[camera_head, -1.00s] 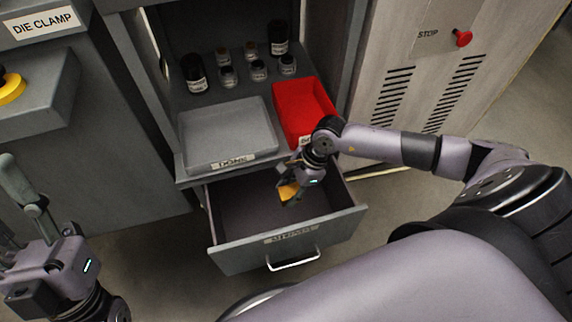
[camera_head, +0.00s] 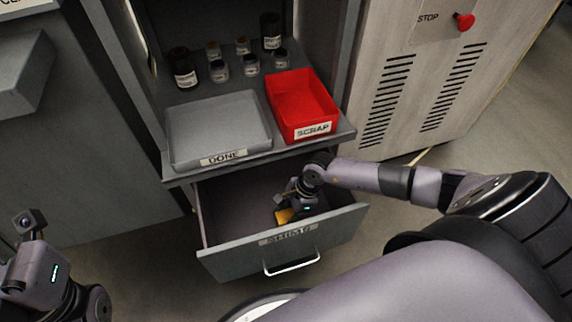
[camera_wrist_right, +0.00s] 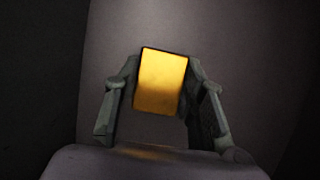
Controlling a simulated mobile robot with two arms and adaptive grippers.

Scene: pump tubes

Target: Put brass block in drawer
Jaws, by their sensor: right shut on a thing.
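The brass block (camera_head: 284,216) is a yellow-gold piece, held in my right gripper (camera_head: 292,217) inside the open drawer. The right wrist view shows the brass block (camera_wrist_right: 162,82) between the two fingers of the right gripper (camera_wrist_right: 163,85), with the dark drawer interior around it. I cannot tell whether the block touches the drawer floor. The drawer (camera_head: 284,249) is pulled out below the shelf, with a label and a pale handle on its front. My left gripper (camera_head: 24,235) is at the far left edge, away from the drawer; its fingers are only partly visible.
A grey tray (camera_head: 183,150) labelled DONE and a red bin (camera_head: 305,104) labelled SCRAP stand on the shelf above the drawer. Several small jars stand behind them. A cabinet with a red stop button (camera_head: 464,21) is on the right.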

